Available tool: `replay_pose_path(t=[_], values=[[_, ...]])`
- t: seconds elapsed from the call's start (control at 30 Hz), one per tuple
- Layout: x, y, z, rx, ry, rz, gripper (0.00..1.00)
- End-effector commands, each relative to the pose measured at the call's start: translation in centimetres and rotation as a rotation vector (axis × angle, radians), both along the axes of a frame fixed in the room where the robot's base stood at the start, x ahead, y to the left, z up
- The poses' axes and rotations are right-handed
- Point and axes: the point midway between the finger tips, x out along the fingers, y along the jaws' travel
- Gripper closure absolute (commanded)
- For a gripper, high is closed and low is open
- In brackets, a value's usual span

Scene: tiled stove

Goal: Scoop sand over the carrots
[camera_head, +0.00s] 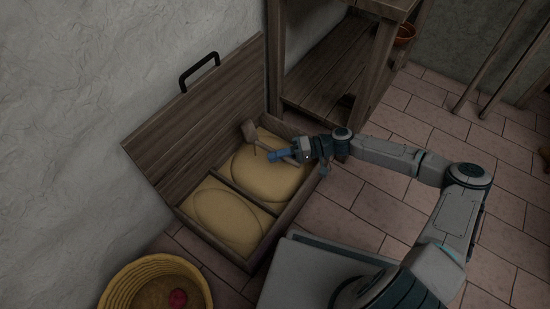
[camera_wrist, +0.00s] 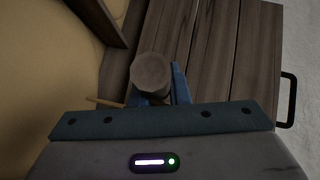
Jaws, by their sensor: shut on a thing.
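My gripper (camera_head: 277,156) is over the far compartment of an open wooden box and shut on a brown wooden tool, apparently the scoop (camera_head: 250,131). In the wrist view the tool's round grey-brown end (camera_wrist: 152,74) stands between the blue fingers (camera_wrist: 160,92). A thin light stick (camera_wrist: 104,102) juts out to the left; I cannot tell whether it is part of the tool. Yellow sand fills the far compartment (camera_head: 262,181) and the near compartment (camera_head: 222,218), with a low rounded mound in each. No carrots can be made out.
The box's plank lid (camera_head: 190,125) is open, leaning toward the wall, with a black handle (camera_head: 199,71). A woven basket (camera_head: 115,290) with a red round thing (camera_head: 178,298) stands at the lower left. A wooden shelf unit (camera_head: 330,85) stands behind the box.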

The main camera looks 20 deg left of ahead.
Motion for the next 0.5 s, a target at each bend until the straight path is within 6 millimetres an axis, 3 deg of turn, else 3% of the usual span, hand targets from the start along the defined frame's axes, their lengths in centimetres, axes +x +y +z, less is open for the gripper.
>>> replay_pose_path(t=[0.5], values=[[0.72, -0.73, -0.84, 0.215, 0.205, 0.001, 1.0]])
